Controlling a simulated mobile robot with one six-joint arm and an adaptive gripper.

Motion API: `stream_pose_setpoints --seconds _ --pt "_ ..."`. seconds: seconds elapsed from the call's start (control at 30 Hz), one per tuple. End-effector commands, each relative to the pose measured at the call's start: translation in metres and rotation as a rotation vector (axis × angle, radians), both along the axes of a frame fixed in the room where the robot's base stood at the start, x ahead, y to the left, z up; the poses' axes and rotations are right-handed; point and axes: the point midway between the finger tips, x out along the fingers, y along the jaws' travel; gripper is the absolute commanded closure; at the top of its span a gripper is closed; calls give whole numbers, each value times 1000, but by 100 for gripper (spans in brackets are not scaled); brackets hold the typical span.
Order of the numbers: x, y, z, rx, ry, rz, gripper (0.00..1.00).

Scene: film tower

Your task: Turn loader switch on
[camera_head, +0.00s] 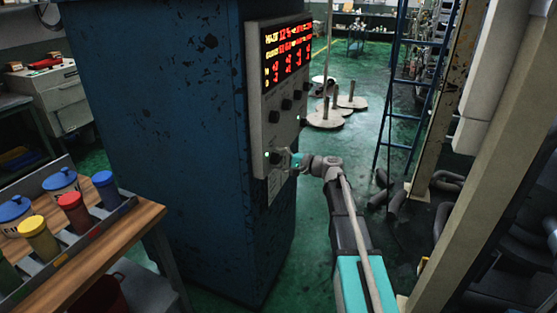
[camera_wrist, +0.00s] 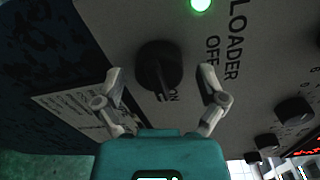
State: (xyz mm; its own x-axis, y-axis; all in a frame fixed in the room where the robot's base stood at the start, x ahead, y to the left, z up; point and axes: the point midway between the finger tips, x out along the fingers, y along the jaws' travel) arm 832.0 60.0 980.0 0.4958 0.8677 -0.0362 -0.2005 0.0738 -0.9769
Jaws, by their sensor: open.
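The ridge's lower end lies near ON. A lit green lamp (camera_wrist: 200,4) is above the knob. My gripper (camera_wrist: 160,80) is open, one finger on each side of the knob; I cannot tell whether they touch it. In the head view my gripper (camera_head: 289,159) is at the panel's lower part, near the green lamp (camera_head: 267,154), partly hiding the knob.
The panel (camera_head: 261,120) is on a tall blue cabinet (camera_head: 165,130), with a red and yellow display (camera_head: 287,55) and several other knobs above. A wooden bench (camera_head: 125,228) with colored-lid containers stands front left. A blue ladder (camera_head: 390,100) and pillar are right of my arm.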

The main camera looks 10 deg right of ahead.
Motion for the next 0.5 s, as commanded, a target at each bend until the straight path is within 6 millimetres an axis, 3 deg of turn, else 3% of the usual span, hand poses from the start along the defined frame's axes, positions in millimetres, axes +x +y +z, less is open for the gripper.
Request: stream_pose_setpoints --seconds 0.5 --pt "-1 0 0 -28 -46 0 9"
